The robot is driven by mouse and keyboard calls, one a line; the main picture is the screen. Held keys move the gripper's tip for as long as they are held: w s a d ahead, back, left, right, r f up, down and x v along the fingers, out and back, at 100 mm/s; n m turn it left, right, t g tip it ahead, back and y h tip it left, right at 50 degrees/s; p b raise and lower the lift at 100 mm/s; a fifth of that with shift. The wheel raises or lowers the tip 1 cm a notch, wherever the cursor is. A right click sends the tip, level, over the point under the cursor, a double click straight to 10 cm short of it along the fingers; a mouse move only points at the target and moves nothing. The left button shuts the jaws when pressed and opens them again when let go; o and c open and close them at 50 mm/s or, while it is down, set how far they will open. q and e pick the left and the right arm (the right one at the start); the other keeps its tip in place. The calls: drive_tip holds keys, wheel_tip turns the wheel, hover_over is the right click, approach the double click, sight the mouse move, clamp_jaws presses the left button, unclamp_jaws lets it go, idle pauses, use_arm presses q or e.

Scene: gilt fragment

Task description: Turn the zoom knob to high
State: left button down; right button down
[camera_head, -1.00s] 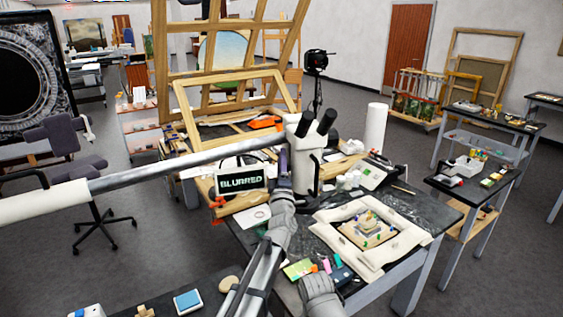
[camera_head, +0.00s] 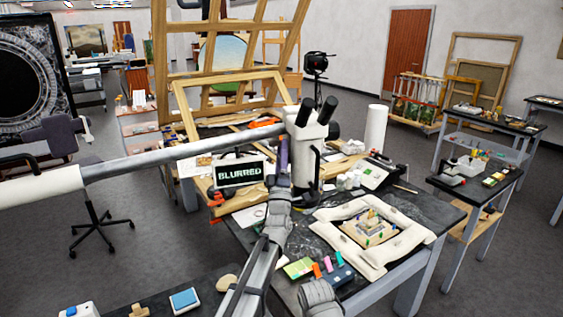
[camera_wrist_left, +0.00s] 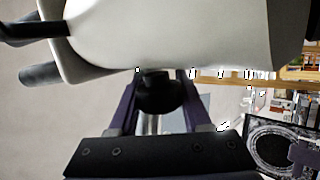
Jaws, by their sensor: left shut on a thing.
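The white microscope (camera_head: 305,160) with two black eyepieces stands on the dark workbench. My left gripper (camera_head: 283,150) is raised against its left side, with purple fingers upright. In the left wrist view a round black knob (camera_wrist_left: 160,92) sits under the white microscope body (camera_wrist_left: 170,35). The fingers of my left gripper (camera_wrist_left: 158,88) are on both sides of this knob and shut on it. Any zoom marks on the knob are not visible. Another black knob (camera_head: 333,130) shows on the microscope's right side. My right gripper is not in view.
A small screen (camera_head: 240,173) reading "BLURRED" stands left of the microscope. A white padded frame (camera_head: 370,235) holding a gilt fragment lies at the front right. A long pale boom (camera_head: 170,160) crosses from the left. A white roll (camera_head: 375,128) stands behind.

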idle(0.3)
use_arm(q)
drive_tip(key=shift+c, duration=1.8)
unclamp_jaws()
drive_tip(key=b+v, duration=0.5)
drive_tip(key=v, duration=0.2)
drive_tip(key=shift+s+f, duration=0.25)
drive_tip(key=shift+f, duration=0.1)
